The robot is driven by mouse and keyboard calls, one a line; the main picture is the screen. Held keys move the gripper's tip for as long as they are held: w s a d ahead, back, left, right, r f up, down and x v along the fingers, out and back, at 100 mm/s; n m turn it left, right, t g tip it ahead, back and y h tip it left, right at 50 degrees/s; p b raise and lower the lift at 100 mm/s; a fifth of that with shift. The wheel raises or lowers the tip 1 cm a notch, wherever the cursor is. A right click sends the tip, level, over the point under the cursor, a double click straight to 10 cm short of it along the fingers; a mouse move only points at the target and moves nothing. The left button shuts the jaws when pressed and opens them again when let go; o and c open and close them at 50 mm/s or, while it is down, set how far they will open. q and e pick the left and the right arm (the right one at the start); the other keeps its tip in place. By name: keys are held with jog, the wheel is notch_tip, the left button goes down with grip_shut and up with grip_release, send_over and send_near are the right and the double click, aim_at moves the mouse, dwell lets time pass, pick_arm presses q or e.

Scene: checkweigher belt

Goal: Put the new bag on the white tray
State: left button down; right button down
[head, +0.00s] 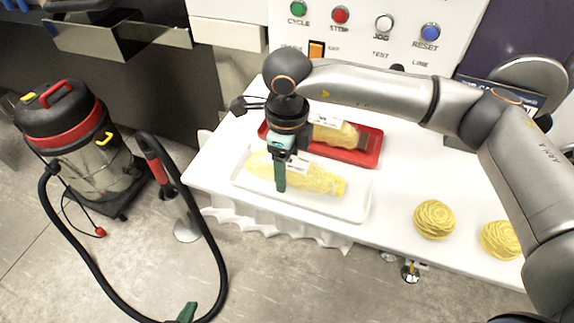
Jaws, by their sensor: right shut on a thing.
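A long clear bag of yellow pasta (322,180) with a pale label lies lengthwise over the white tray (355,209). My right gripper (280,184), with green fingers, reaches down from above and is shut on this bag near its middle. Whether the bag rests fully on the tray floor is hard to tell. A second yellow bag (345,134) with a white label lies in the red tray (368,157) behind, partly hidden by my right wrist. Only a green tip of my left gripper (186,313) shows at the bottom edge, away from the table.
Two yellow pasta nests (434,220) (500,240) sit on the white table (400,190) at the right. A button panel (370,25) stands behind. A vacuum cleaner (75,140) with a black hose stands on the floor at the left.

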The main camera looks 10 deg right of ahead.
grip_release()
jog(key=shift+r+p, duration=0.2)
jog(key=shift+p, duration=0.1)
notch_tip(320, 180, up, 12)
jog(key=shift+f+b, duration=0.1)
jog(key=shift+b, duration=0.35)
jog(key=shift+s+f, duration=0.1)
